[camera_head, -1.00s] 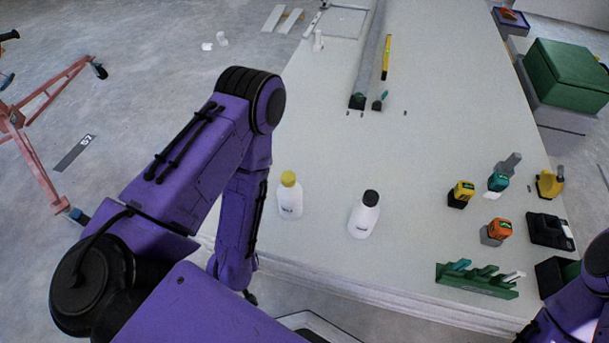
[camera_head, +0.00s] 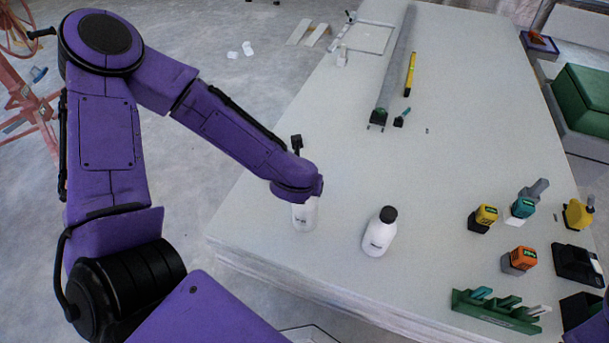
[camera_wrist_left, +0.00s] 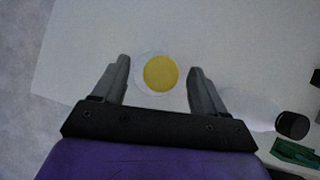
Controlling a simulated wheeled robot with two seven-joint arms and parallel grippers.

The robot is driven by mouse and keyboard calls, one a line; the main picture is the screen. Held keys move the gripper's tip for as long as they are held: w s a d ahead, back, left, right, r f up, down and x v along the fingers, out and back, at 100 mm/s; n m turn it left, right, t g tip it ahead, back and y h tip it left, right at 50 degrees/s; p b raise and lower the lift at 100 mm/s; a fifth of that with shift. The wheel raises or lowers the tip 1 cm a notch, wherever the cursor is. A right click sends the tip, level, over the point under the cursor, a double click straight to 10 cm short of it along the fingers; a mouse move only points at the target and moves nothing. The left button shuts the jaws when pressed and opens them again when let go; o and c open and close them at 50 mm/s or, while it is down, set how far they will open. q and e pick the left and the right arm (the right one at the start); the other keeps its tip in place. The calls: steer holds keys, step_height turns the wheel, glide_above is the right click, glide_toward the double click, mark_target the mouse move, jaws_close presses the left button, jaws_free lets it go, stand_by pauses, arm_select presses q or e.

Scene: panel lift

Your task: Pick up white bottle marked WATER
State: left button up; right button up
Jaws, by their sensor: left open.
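Two white bottles stand upright on the white panel table. The left bottle (camera_head: 304,216) is mostly covered by my left wrist in the head view; its yellow cap (camera_wrist_left: 161,73) shows in the left wrist view. The right bottle (camera_head: 379,235) has a black cap and also shows in the left wrist view (camera_wrist_left: 252,108). Dark lettering is on both bottles, too small to read. My left gripper (camera_wrist_left: 160,66) is open, its fingers on either side of the yellow cap with gaps. Its fingertips are hidden in the head view. My right gripper is out of view.
Several tools stand at the right, including an orange one (camera_head: 519,260) and a yellow one (camera_head: 483,217). A green rack (camera_head: 497,310) lies near the front edge. A yellow level (camera_head: 409,74) lies farther back. The table middle is clear.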

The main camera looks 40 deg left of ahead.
arm_select(q)
steer(key=x, duration=0.3)
steer(key=shift+w+f+b, duration=0.15)
steer(key=shift+f+b, duration=0.2)
steer(key=shift+r, duration=0.1)
jaws_close()
steer(key=shift+r, duration=0.15)
